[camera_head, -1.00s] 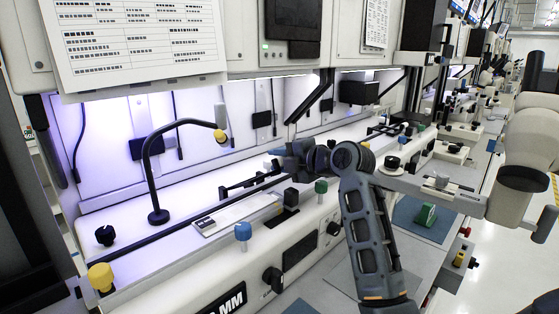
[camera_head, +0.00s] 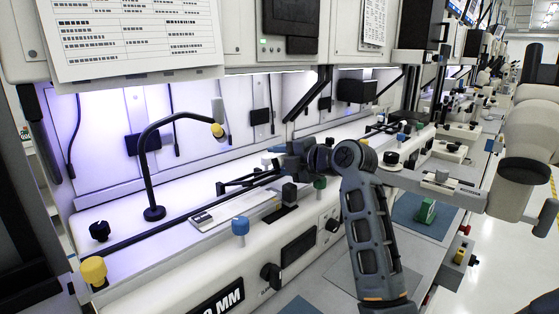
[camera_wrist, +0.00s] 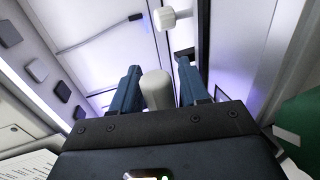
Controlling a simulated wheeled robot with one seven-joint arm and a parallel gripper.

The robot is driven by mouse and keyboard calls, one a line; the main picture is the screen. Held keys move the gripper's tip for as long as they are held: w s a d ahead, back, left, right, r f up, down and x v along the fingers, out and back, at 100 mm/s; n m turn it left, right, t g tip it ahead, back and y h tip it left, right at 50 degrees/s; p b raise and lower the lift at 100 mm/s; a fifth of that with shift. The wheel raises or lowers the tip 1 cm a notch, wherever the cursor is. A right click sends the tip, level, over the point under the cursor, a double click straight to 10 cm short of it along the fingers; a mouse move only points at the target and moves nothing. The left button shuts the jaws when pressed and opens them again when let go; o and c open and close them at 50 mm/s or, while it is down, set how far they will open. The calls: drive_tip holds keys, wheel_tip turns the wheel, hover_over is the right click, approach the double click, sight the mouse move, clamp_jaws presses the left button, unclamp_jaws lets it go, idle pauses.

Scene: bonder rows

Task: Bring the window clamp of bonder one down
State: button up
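The near bonder (camera_head: 185,275) fills the left and middle of the head view. A dark forked bar (camera_head: 240,183) lies over its deck above a pale plate (camera_head: 240,210); I cannot tell whether this is the window clamp. My gripper (camera_head: 277,152) is above the deck at the bar's right end. In the wrist view, my gripper's two blue fingers (camera_wrist: 158,88) are apart, with a pale rounded knob (camera_wrist: 157,92) between them. The knob looks closer to the left finger, and I cannot tell whether they touch. A second white knob (camera_wrist: 170,17) shows beyond.
A black gooseneck (camera_head: 150,170) with a yellow tip stands on the deck left of my gripper. Yellow (camera_head: 93,271), blue (camera_head: 240,228) and green (camera_head: 320,184) knobs line the front edge. A cabinet (camera_head: 245,40) overhangs the deck. More bonders stand to the right.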

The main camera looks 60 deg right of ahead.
drive_tip(key=o, duration=0.4)
drive_tip(key=shift+o, duration=0.2)
drive_tip(key=v, duration=0.7)
idle(0.4)
drive_tip(key=v, duration=0.7)
drive_tip(key=shift+s+b, duration=0.4)
drive_tip(key=shift+b, duration=0.05)
drive_tip(key=shift+a, duration=0.1)
